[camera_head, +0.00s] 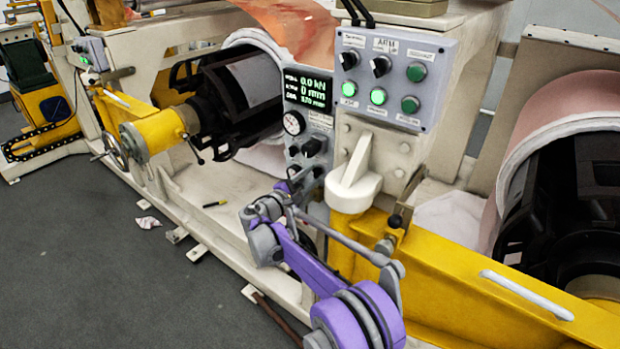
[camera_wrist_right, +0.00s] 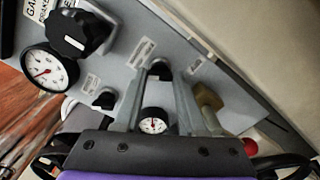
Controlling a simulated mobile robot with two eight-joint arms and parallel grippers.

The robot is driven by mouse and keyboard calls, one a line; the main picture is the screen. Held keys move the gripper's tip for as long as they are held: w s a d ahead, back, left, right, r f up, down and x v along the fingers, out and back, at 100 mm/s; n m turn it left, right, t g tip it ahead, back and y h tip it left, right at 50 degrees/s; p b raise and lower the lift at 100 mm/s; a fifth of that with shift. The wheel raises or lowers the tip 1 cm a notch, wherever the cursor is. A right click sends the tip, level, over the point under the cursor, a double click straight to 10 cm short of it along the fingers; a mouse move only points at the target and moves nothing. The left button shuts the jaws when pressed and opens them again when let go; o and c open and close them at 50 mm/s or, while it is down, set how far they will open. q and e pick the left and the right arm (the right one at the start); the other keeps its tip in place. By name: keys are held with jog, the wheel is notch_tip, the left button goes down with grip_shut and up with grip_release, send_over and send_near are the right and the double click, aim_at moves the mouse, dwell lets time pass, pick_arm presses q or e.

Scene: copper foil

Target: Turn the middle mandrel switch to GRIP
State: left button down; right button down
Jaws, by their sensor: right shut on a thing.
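The mandrel panel (camera_head: 305,105) is grey, with a lit display and a round gauge (camera_head: 293,122). In the right wrist view a row of three small black switches crosses the panel: one on the left (camera_wrist_right: 104,99), the middle switch (camera_wrist_right: 160,71) and one on the right (camera_wrist_right: 207,55). My right gripper (camera_wrist_right: 162,80) is shut on the middle switch, with one finger on each side of it. In the head view my right gripper (camera_head: 296,188) reaches the panel's lower part and hides some of it. I cannot read the switch's labels or its setting. My left gripper is not in view.
A large black knob (camera_wrist_right: 80,33) and a gauge (camera_wrist_right: 48,70) lie left of my fingers. A brass-coloured piece (camera_wrist_right: 208,96) is close beside the right finger. A second control box (camera_head: 395,78) with green buttons stands right of the panel, above a white lever (camera_head: 355,180).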

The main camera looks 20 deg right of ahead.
jog(key=shift+c, duration=2.4)
grip_release()
jog(key=shift+a, duration=0.1)
jog(key=b+v, duration=0.1)
jog(key=v, duration=0.9)
jog(key=shift+s+a, duration=0.25)
jog(key=shift+s, duration=0.05)
